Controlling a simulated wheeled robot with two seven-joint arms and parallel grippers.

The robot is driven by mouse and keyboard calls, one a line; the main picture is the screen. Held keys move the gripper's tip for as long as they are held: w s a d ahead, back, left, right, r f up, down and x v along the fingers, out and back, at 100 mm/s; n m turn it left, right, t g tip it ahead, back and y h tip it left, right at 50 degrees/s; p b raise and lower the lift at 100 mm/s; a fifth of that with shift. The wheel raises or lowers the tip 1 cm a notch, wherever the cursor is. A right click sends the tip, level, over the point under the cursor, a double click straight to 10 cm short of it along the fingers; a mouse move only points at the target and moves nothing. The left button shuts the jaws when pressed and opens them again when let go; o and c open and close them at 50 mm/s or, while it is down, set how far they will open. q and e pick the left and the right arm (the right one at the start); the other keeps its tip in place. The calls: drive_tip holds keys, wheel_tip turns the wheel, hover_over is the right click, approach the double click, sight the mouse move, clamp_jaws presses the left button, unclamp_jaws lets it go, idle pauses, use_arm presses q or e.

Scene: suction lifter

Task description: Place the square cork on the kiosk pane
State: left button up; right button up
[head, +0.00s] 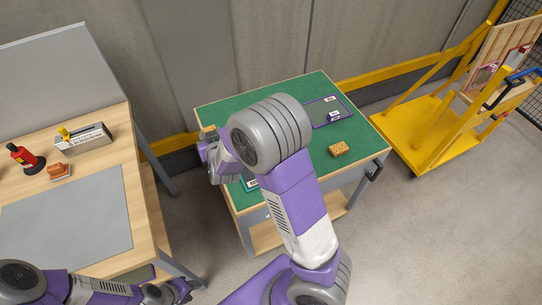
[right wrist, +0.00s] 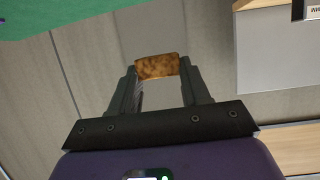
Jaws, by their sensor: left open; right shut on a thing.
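My right gripper (head: 209,147) is at the left edge of the green table, partly hidden behind my right arm. It is shut on a brown, speckled cork piece (right wrist: 157,67), which shows between the fingertips in the right wrist view and as a small orange patch (head: 208,129) in the head view. A purple-outlined pane (head: 318,111) with small labels lies on the green top at the back right. A teal-edged pane (head: 250,184) is mostly hidden by my arm. I cannot read which is the kiosk pane. My left gripper (head: 181,291) is open and empty at the bottom left.
An orange-tan block (head: 339,149) lies on the green table (head: 362,138). The wooden table (head: 103,118) at left holds a red lifter-like tool (head: 22,156), a brown block (head: 58,171), a pale box (head: 84,140) and a grey mat (head: 70,225). A yellow cart (head: 420,130) stands right.

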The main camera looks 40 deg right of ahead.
drive_tip(key=d+m+g+h, duration=0.1)
drive_tip(key=d+m+h, duration=0.2)
drive_tip(key=d+m+g+h, duration=0.1)
drive_tip(key=d+h, duration=0.1)
drive_tip(key=shift+d+f+m+g, duration=0.25)
drive_tip(key=shift+f+m+g, duration=0.05)
drive_tip(key=shift+f+m, duration=0.1)
drive_tip(key=m+g+h, duration=0.1)
drive_tip(key=s+d+f+m+g, duration=0.1)
drive_tip(key=d+m+g+h, duration=0.1)
drive_tip(key=shift+s+d+f+h, duration=0.15)
drive_tip(key=shift+s+f+h, duration=0.1)
drive_tip(key=shift+s+h, duration=0.1)
drive_tip(key=s+f+m+g, duration=0.1)
drive_tip(key=f, duration=0.2)
drive_tip(key=s+f+m+g+h+b, duration=0.1)
drive_tip(key=s+f+m+g, duration=0.1)
drive_tip(key=f, duration=0.1)
drive_tip(key=s+f+m+g+h, duration=0.1)
drive_tip(key=f+m+g, duration=0.1)
drive_tip(key=f, duration=0.1)
drive_tip(key=shift+s+d+f, duration=0.15)
drive_tip(key=shift+s+f, duration=0.1)
drive_tip(key=shift+s, duration=0.15)
drive_tip(key=shift+f+b, duration=0.65)
drive_tip(key=shift+f, duration=1.35)
drive_tip(key=shift+f, duration=0.2)
drive_tip(key=o, duration=1)
